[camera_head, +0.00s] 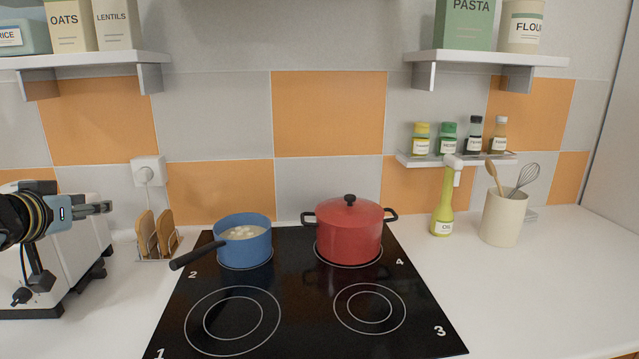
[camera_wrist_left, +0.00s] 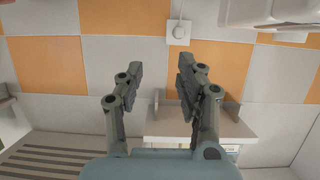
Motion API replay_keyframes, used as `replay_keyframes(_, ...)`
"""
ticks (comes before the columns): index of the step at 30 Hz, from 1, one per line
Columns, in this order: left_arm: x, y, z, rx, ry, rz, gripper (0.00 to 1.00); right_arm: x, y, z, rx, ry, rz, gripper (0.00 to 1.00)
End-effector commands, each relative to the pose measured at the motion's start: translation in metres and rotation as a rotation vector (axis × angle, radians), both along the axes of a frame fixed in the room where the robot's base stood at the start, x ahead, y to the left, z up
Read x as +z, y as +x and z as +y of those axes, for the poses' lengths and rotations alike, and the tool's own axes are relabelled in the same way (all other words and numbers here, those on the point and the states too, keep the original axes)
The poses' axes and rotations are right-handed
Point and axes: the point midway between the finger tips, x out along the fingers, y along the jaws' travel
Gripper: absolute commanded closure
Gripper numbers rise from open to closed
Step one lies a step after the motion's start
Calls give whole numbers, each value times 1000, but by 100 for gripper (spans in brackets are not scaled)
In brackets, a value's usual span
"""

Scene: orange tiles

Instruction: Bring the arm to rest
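My left arm comes in from the left edge in the head view. Its gripper (camera_head: 108,207) is held in front of the white appliance, left of the toast rack, and no object shows in it. In the left wrist view the two fingers of the left gripper (camera_wrist_left: 159,78) stand apart with a clear gap, and tiled wall shows between them. My right arm and gripper are in neither view.
A blue pot (camera_head: 243,243) and a lidded red pot (camera_head: 349,232) stand on the black hob (camera_head: 300,318). A toast rack (camera_head: 157,240) stands left of the hob. An oil bottle (camera_head: 443,212) and utensil crock (camera_head: 503,219) stand right. The front right counter is clear.

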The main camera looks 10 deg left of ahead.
Motion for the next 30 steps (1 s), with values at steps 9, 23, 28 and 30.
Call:
replay_keyframes(9,-37,-29,-28,6,12,111,63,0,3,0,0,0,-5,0)
replay_keyframes(23,-114,-131,-114,-44,32,473,63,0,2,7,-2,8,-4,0)
replay_keyframes(28,-132,-182,-153,-106,27,639,63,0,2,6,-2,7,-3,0)
replay_keyframes(30,-136,-203,-168,-137,22,702,63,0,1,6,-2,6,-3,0)
